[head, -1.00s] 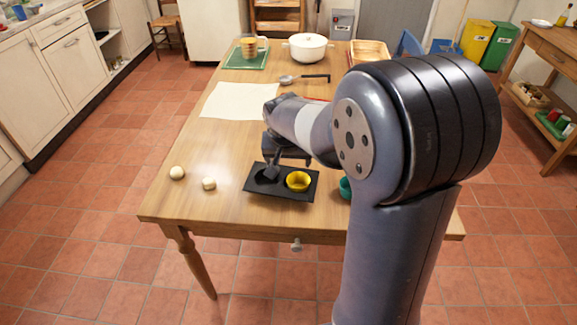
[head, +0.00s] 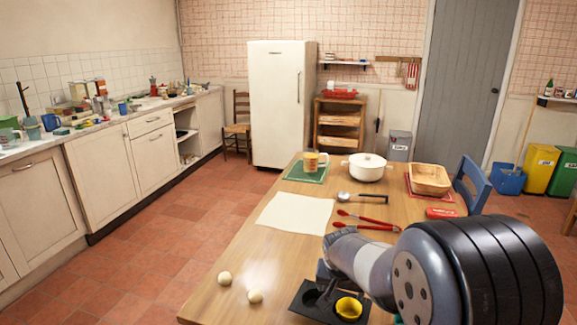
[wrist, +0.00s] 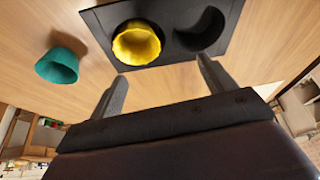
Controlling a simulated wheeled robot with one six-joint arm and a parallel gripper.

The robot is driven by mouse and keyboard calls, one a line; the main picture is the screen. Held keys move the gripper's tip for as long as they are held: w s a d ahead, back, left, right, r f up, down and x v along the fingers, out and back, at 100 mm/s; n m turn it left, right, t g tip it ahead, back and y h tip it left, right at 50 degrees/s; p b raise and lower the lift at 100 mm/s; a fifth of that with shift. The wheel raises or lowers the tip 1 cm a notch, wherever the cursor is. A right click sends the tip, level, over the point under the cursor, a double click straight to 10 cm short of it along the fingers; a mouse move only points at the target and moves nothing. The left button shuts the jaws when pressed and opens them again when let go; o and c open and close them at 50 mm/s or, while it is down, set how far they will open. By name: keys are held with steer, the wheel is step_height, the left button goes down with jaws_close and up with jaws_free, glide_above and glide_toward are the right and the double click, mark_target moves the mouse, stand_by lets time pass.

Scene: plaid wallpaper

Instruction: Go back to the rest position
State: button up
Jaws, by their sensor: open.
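My gripper (wrist: 162,68) is open and empty, its two fingers spread apart in the wrist view. It is beside the black tray (wrist: 98,17), close to the yellow cup and the empty well. In the head view the tray (head: 297,303) lies near the table's front edge, with my arm reaching over its back. The yellow cup (wrist: 137,43) sits in one well of the tray and also shows in the head view (head: 349,308). The tray's other well is empty. My gripper's fingers are partly hidden in the head view.
A teal cup (wrist: 57,66) stands on the table beside the tray. Two pale round objects (head: 224,278) lie at the left. A white sheet (head: 295,213), ladle (head: 365,197), red tongs (head: 365,219), white pot (head: 367,168), mug (head: 312,161) and basket (head: 430,179) are farther back.

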mark_target(339, 303)
steer(key=shift+x, duration=2.4)
